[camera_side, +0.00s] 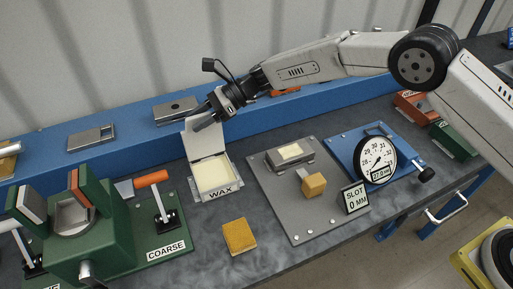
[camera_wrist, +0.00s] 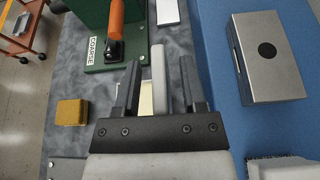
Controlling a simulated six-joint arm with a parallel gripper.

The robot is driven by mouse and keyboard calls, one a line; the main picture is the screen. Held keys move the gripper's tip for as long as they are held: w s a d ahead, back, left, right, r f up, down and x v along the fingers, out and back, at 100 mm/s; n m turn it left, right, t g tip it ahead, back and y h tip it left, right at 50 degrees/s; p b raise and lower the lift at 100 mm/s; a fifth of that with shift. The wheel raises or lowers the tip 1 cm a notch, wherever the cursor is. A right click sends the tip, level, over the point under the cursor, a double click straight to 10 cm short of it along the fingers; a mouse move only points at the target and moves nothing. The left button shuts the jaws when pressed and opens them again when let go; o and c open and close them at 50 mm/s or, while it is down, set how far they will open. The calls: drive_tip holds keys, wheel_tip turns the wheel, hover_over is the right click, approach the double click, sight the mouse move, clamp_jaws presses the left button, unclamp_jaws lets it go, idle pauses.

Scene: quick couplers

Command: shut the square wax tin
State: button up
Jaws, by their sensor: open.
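The square wax tin (camera_side: 213,175) stands open on the bench, with pale wax inside and a WAX label on its front. Its lid (camera_side: 202,142) stands up at the back, roughly upright. My gripper (camera_side: 203,116) is open at the lid's top edge, one finger in front of the lid. In the wrist view the lid (camera_wrist: 158,72) shows nearly edge-on between the two spread fingers of my gripper (camera_wrist: 160,85); I cannot tell whether either finger touches it. A strip of wax (camera_wrist: 146,98) shows beside it, the rest of the tin hidden.
A green COARSE fixture (camera_side: 105,235) with an orange-handled clamp stands left of the tin. A yellow block (camera_side: 239,236) lies in front. A grey plate (camera_side: 280,215) with blocks and a blue gauge stand are right. A blue ledge (camera_side: 130,142) with metal blocks runs behind.

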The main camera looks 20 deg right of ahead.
clamp_jaws()
idle(1.4)
